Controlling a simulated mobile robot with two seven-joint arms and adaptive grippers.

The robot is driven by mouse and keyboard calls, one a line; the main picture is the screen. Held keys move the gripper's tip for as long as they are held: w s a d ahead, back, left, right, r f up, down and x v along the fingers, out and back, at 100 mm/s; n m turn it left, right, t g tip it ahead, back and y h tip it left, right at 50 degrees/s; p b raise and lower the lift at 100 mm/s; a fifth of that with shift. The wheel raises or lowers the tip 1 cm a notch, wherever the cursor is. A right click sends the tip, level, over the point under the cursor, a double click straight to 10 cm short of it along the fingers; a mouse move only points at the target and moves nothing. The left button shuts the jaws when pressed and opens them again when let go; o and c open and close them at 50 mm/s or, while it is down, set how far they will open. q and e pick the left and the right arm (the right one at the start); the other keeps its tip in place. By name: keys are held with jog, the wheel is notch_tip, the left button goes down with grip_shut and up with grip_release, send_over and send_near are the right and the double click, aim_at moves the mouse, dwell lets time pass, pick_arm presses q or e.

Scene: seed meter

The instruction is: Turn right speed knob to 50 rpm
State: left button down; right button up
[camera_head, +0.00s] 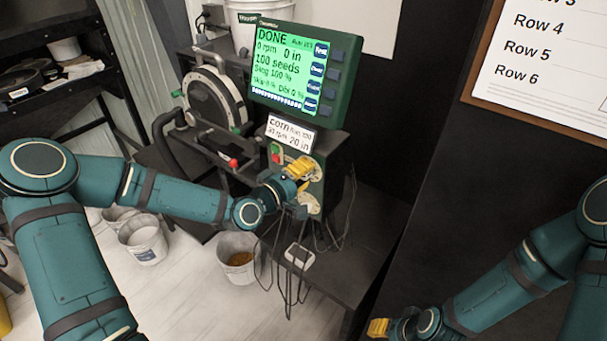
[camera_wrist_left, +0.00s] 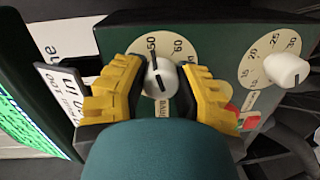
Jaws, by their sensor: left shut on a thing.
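The white speed knob (camera_wrist_left: 161,78) sits on a cream dial (camera_wrist_left: 178,42) with 50 and 60 printed near its rim. A black line by the knob points close to the 50. My left gripper (camera_wrist_left: 160,84) has its yellow fingers on both sides of this knob, shut on it. In the head view my left gripper (camera_head: 297,171) is at the upper dial of the green control box (camera_head: 336,158) and hides the knob. A second white knob (camera_wrist_left: 287,69), marked 15 to 30, is beside it, untouched. My right gripper (camera_head: 378,327) is low in the head view; its fingertips are unclear.
A green screen (camera_head: 292,68) above the box reads DONE, 0 rpm and 0 in. A card (camera_head: 290,134) below it reads corn, rpm and 20 in. A red switch (camera_head: 276,154) is close to the gripper. Cables hang below the box, and a bucket (camera_head: 238,252) stands underneath.

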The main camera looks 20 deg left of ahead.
pick_arm(q)
jog(key=shift+r, duration=0.1)
dwell(0.4)
jog(key=c, duration=0.6)
grip_release()
jog(key=v, duration=1.2)
jog(key=shift+d, duration=0.15)
